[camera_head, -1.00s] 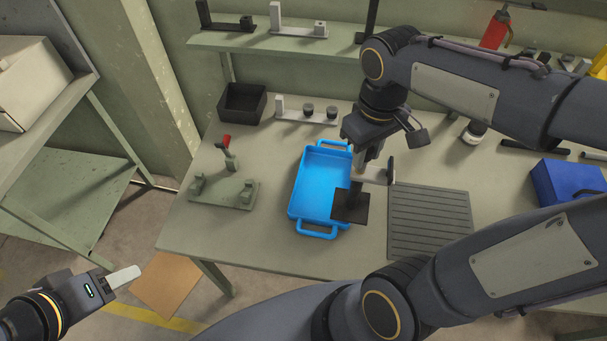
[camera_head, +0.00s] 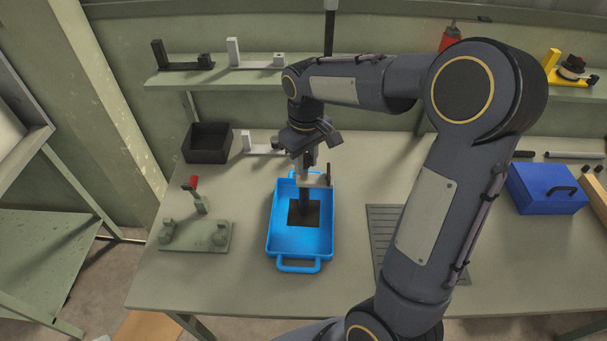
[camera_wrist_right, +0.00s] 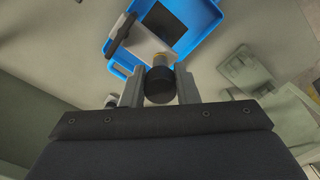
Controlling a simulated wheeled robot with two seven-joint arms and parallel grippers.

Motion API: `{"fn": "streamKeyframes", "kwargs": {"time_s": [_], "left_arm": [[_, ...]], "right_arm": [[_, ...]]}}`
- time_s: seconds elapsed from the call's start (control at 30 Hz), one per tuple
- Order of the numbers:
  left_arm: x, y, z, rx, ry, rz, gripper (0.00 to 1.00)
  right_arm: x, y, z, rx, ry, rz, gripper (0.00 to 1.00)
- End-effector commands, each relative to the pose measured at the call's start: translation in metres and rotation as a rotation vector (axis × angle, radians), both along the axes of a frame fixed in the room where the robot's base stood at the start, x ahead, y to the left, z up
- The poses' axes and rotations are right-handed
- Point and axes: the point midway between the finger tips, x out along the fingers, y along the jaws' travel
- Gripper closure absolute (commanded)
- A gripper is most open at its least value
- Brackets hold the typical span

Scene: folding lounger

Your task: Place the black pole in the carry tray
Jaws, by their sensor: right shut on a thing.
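The blue carry tray (camera_head: 285,243) stands on the bench, a handle at its near end; it also shows in the wrist view (camera_wrist_right: 207,20). My right gripper (camera_head: 306,172) is above the tray and points down.
A black bin (camera_head: 207,143) and a grey bracket (camera_head: 258,145) are behind the tray. A ribbed mat (camera_head: 383,221) is right, partly behind my arm. A blue box (camera_head: 545,188) stands farther right.

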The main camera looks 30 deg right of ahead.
Motion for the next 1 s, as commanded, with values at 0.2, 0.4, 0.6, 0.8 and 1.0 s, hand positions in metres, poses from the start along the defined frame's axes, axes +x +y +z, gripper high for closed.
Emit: {"fn": "streamKeyframes", "kwargs": {"time_s": [0.2,0.4,0.6,0.8,1.0], "left_arm": [[0.000,0.000,-0.007,0.000,-0.001,0.000,0.50],[0.000,0.000,-0.032,0.000,0.000,0.000,0.50],[0.000,0.000,-0.032,0.000,0.000,0.000,0.50],[0.000,0.000,-0.034,0.000,-0.001,0.000,0.50],[0.000,0.000,-0.034,0.000,-0.001,0.000,0.50]], "right_arm": [[0.009,-0.001,-0.011,0.000,-0.001,-0.001,1.00],[0.012,-0.001,-0.042,0.000,-0.002,0.000,1.00],[0.012,-0.001,-0.042,0.001,-0.003,0.000,1.00],[0.011,-0.001,-0.045,0.000,-0.002,0.000,1.00],[0.011,-0.001,-0.046,0.000,-0.001,0.000,0.53]]}}
